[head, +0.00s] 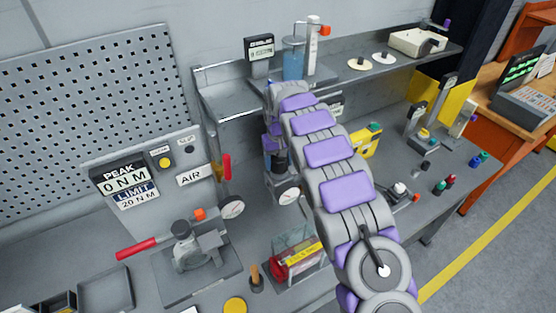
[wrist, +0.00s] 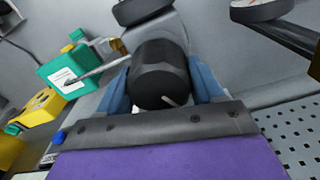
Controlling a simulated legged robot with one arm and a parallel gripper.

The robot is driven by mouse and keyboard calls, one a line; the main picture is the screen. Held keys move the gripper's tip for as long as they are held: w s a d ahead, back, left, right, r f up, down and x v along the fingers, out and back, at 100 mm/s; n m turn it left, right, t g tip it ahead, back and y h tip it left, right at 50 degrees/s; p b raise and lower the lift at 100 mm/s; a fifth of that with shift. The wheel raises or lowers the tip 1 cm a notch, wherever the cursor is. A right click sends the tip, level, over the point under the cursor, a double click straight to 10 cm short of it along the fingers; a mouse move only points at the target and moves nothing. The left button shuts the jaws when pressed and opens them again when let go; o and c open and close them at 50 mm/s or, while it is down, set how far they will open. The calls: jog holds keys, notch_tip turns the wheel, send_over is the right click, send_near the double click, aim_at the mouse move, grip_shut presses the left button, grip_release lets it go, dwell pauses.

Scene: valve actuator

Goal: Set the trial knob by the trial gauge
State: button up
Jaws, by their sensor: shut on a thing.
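My gripper (wrist: 165,85) has its two blue fingers on either side of a black ribbed knob (wrist: 160,72) in the wrist view and is shut on it. A pale line marks the knob's face. In the head view the black knob (head: 279,160) shows small beside my arm, and my gripper is largely hidden by it. A round white gauge (head: 289,194) sits just below the knob. Its needle is too small to read. Part of a round dial (wrist: 262,10) shows at the top of the wrist view; its face is mostly cut off.
A panel at left has a display (head: 125,186) reading PEAK 0 N M, LIMIT 20 N M. A second gauge (head: 232,207) is near the AIR label. A red-handled valve (head: 190,250) and a clear box (head: 298,252) stand in front. A shelf (head: 380,72) runs behind my arm.

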jog(key=m, duration=0.5)
jog(key=shift+m, duration=0.3)
jog(key=shift+d+r+m, duration=0.1)
jog(key=shift+m, duration=2.1)
jog(key=o, duration=1)
jog(key=shift+c, duration=0.2)
